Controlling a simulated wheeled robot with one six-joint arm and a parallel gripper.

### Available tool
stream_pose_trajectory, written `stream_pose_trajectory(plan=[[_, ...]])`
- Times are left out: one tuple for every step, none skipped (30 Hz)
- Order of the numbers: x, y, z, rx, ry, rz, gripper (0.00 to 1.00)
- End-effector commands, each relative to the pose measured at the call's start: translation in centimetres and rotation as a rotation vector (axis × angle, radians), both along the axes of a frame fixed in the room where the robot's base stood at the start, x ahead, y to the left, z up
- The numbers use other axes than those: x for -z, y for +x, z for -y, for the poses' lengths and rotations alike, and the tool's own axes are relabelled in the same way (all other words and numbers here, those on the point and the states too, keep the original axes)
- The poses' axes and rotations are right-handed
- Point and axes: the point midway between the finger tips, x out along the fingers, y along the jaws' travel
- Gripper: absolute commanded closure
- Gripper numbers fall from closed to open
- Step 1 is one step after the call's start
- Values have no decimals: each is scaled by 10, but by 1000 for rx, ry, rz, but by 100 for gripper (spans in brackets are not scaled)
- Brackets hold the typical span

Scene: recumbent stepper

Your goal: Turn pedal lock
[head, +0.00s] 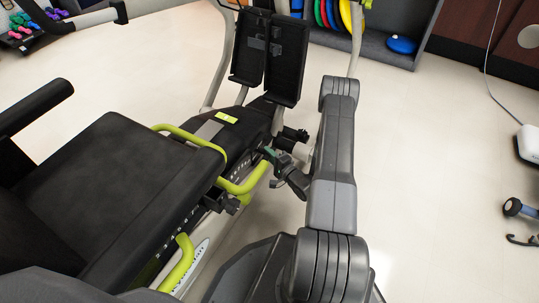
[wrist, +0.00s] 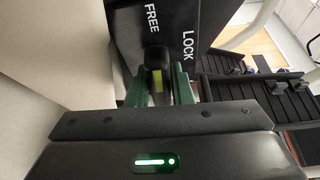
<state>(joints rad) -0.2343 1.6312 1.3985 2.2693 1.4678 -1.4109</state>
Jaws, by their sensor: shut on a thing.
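The pedal lock is a dark lever with a yellow stripe (wrist: 157,75) on a black housing (wrist: 205,18) in the wrist view. White words FREE and LOCK are printed on the housing. The lever lies just below FREE, with LOCK to its upper right. My gripper (wrist: 158,92) has its green fingers on either side of the lever and is shut on it. In the head view my gripper (head: 268,154) is at the side of the stepper's black centre body (head: 240,133). The lever itself cannot be made out there.
The black seat (head: 115,185) and yellow-green handles (head: 245,185) are left of my gripper. Two black foot pedals (head: 288,60) stand beyond it. The floor to the right (head: 430,160) is mostly clear, with a shelf of coloured discs (head: 345,14) at the back.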

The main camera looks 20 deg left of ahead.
Motion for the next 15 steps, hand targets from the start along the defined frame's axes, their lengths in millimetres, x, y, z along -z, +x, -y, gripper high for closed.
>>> stream_pose_trajectory(plan=[[0,0,0,0,1,-21,100],[0,0,0,-1,3,-36,100],[0,0,0,-1,4,-58,100],[0,0,0,-1,5,-78,100],[0,0,0,-1,6,-98,100],[1,0,0,-1,9,-128,100],[1,0,0,0,11,-153,100],[0,0,0,0,13,-177,100],[0,0,0,1,16,-213,100],[1,0,0,1,18,-241,100],[1,0,0,0,20,-269,100],[1,0,0,0,22,-306,100],[0,1,0,0,25,-334,100],[0,1,0,1,27,-362,100],[1,1,0,1,30,-400,100]])
